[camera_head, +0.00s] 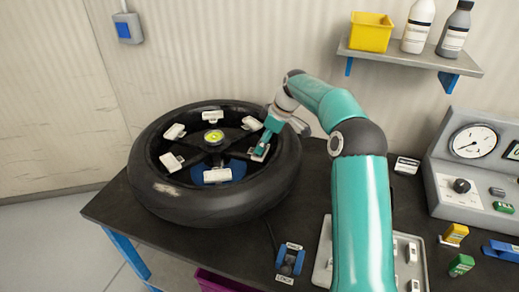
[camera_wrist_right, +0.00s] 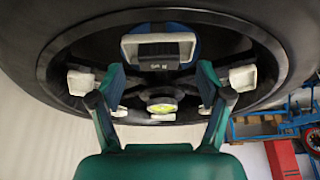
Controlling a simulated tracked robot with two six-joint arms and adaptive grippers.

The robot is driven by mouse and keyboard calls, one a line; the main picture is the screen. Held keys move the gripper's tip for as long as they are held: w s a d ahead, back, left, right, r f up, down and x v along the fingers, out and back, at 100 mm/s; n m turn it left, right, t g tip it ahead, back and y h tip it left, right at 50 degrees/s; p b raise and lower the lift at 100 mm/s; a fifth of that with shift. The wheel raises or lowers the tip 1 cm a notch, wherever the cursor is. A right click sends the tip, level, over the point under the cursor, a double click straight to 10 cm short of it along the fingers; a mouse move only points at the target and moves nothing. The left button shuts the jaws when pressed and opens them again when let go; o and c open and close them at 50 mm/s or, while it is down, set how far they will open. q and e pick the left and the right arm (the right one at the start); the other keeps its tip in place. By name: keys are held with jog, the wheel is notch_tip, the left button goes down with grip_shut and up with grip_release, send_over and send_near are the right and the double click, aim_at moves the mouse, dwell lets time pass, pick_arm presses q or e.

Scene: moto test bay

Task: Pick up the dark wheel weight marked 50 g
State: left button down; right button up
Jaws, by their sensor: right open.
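In the right wrist view a dark block (camera_wrist_right: 158,55) with small light lettering, perhaps a 50 g mark that I cannot read surely, sits in a pale holder (camera_wrist_right: 130,47) on the wheel's inner rim. My right gripper (camera_wrist_right: 160,84) is open, its two teal fingers apart and nothing between them; the block lies beyond the fingertips, roughly centred. In the head view my right gripper (camera_head: 262,146) reaches into the wheel (camera_head: 215,207), close to a pale holder (camera_head: 259,156) at the rim's right side. The block cannot be made out there. My left gripper is not in view.
Several more pale holders (camera_head: 172,162) ring the wheel around a yellow-green hub piece (camera_head: 213,137). The dark table (camera_head: 320,165) also bears a blue stand (camera_head: 289,261), a pale tray (camera_head: 322,255) and a gauge console (camera_head: 455,190). A shelf (camera_head: 410,58) hangs above.

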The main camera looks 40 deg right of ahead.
jog(key=shift+x, duration=1.05)
jog(key=c, duration=1.2)
jog(key=shift+r, duration=0.1)
jog(key=shift+c, duration=0.2)
